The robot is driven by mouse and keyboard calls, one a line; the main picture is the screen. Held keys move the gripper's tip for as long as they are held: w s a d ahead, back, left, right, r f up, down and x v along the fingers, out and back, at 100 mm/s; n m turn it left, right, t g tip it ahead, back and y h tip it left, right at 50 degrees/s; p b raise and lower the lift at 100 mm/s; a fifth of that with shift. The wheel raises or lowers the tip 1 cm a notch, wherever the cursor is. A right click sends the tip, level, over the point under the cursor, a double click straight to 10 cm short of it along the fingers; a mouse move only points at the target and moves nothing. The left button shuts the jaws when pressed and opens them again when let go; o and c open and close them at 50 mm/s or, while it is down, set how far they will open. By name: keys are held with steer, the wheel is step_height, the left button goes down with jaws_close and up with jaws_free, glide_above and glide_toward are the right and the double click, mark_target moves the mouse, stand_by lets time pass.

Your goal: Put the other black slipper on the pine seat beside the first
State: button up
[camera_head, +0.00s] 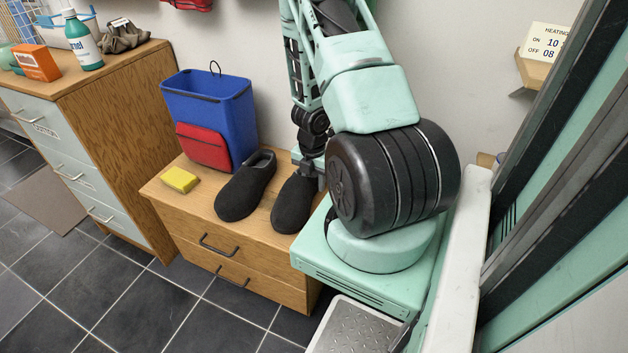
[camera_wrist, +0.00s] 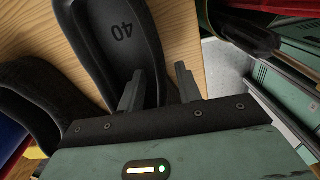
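Two black slippers are on the pine seat (camera_head: 205,213), side by side with toes toward the front edge. The left slipper (camera_head: 243,190) stands beside the red bag. The right slipper (camera_head: 292,206) is close to it, near the seat's right end. My gripper (camera_wrist: 158,82) is open at the right slipper's heel end. One finger is over the slipper's inside, the other outside its wall, with a gap between them. The heel is partly hidden.
A blue bin (camera_head: 210,108), a red pouch (camera_head: 203,147) and a yellow sponge (camera_head: 180,179) occupy the seat's left part. A wooden cabinet (camera_head: 125,125) with a green bottle (camera_head: 82,42) stands further left. The wall is close behind.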

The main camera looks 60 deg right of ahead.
step_height(320, 180, up, 12)
steer(key=p, duration=0.7)
steer(key=w+a+r+m+t+h, duration=0.1)
steer(key=w+a+r+m, duration=0.1)
steer(key=w+a+r, duration=0.3)
steer(key=w+a+r+m+t+h, duration=0.1)
steer(key=w+a+r+t, duration=0.15)
steer(key=w+a, duration=0.4)
steer(key=w+a+r+m, duration=0.3)
steer(key=a+r, duration=0.3)
steer(key=a, duration=0.4)
steer(key=s+a+r+m, duration=0.1)
steer(key=s+a+r, duration=0.15)
steer(key=a, duration=0.25)
steer(key=s+a+r+m+g+y, duration=0.1)
steer(key=s+a+r, duration=0.15)
steer(key=a, duration=0.25)
steer(key=s+a+r+m, duration=0.1)
steer(key=s+a+r, duration=0.1)
steer(key=s+a, duration=0.25)
steer(key=s+a+r+m+g+y, duration=0.1)
steer(key=s+a+r+g, duration=0.1)
steer(key=s+a, duration=0.7)
steer(key=s+r, duration=0.1)
steer(key=s, duration=0.2)
steer(key=shift+y, duration=0.3)
